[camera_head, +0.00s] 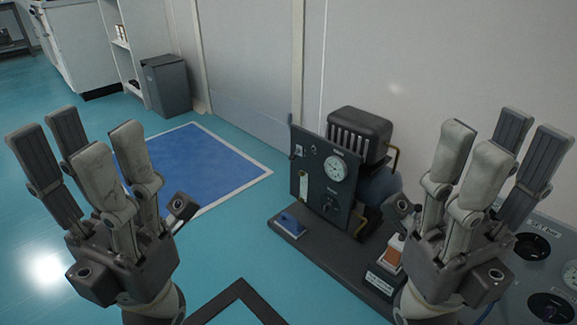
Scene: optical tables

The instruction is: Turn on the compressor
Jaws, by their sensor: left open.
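The compressor (312,185) stands right of centre on a dark base plate (325,252). Its upright front panel carries a round white gauge (335,168) and a dark knob (330,204) below it. A blue piece (290,222) sits on the base's left end. An orange and white switch-like part (393,251) sits on the right, partly hidden by my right gripper. My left gripper (80,138) is open and empty, fingers up, at the left, well apart from the compressor. My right gripper (502,138) is open and empty, fingers up, to the compressor's right.
A grey panel (535,282) with dark dials lies at the lower right, behind my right gripper. A grey bin (167,87) and white cabinets stand at the back left. A blue floor mat (195,160) lies left of the compressor. A pale wall rises behind it.

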